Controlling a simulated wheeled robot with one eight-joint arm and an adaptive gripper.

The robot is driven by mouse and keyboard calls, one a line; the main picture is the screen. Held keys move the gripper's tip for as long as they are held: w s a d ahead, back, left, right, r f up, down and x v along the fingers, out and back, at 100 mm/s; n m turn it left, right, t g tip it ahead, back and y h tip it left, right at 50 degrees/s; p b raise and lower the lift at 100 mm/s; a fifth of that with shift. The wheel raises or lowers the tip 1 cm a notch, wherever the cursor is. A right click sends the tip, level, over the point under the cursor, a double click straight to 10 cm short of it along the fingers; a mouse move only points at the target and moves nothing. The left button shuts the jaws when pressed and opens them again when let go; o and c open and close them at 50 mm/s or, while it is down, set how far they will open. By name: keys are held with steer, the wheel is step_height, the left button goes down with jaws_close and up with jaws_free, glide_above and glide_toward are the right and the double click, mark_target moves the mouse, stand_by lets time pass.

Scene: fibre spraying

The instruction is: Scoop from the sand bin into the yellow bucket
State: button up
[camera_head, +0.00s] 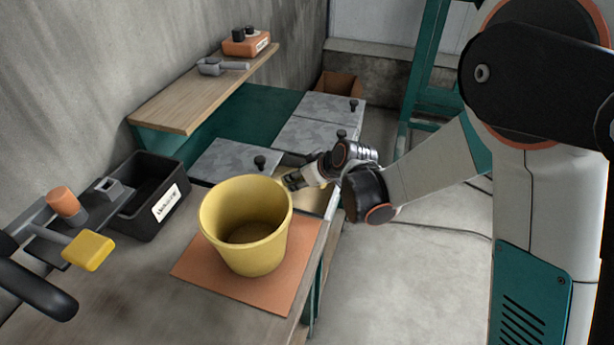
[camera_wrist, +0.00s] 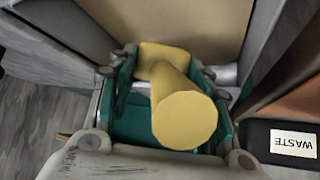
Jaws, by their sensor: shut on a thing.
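The yellow bucket (camera_head: 262,258) stands upright on an orange mat on the worktop. Its inside shows a darker bottom; I cannot tell whether that is sand or shade. My gripper (camera_head: 292,181) is just beyond the bucket's right rim, over an open bin. In the wrist view my gripper (camera_wrist: 168,100) is shut on a yellow handle (camera_wrist: 186,116), likely the scoop's. The sand bin (camera_wrist: 243,62) shows sand-coloured content below the gripper. In the head view it is mostly hidden behind the bucket and gripper.
Grey-lidded bins (camera_head: 238,160) with black knobs lie behind. A black labelled bin (camera_head: 150,220) stands left of the bucket. The orange mat (camera_head: 200,272) lies under the bucket. A wooden shelf (camera_head: 195,100) overhangs at the back left. A bin labelled WASTE (camera_wrist: 262,140) is at right in the wrist view.

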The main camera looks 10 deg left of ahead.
steer(key=shift+t+y, duration=0.4)
steer(key=shift+y, duration=0.1)
steer(key=shift+s+d+r+p, duration=0.15)
steer(key=shift+r+p, duration=0.85)
steer(key=shift+r, duration=1.2)
steer(key=shift+d+r+t+y, duration=0.1)
steer(key=shift+r+t+y, duration=0.35)
steer(key=shift+r, duration=1.05)
steer(key=shift+r+t+y, duration=0.25)
steer(key=shift+r+y, duration=0.4)
steer(key=shift+r, duration=0.8)
steer(key=shift+d, duration=0.1)
